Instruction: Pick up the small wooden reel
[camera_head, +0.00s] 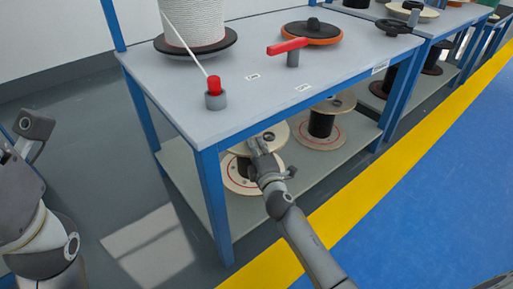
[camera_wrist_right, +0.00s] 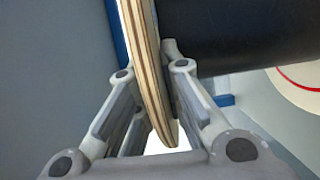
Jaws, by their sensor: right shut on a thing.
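A small wooden reel with round pale flanges and a dark core sits on the lower shelf under the bench. Its lower flange (camera_head: 240,185) with a red ring shows in the head view. My right gripper (camera_head: 258,147) reaches in at its upper flange. In the right wrist view that flange (camera_wrist_right: 146,75) stands edge-on between the fingers of my right gripper (camera_wrist_right: 165,125), which are shut on it. The reel's black winding (camera_wrist_right: 235,35) is beside it. The gripper hides part of the reel in the head view.
A second wooden reel (camera_head: 320,123) stands close on the right on the same shelf (camera_head: 352,133). The bench top (camera_head: 240,85) overhangs both reels, and a blue leg (camera_head: 213,200) stands at the near left. The blue floor at right is clear.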

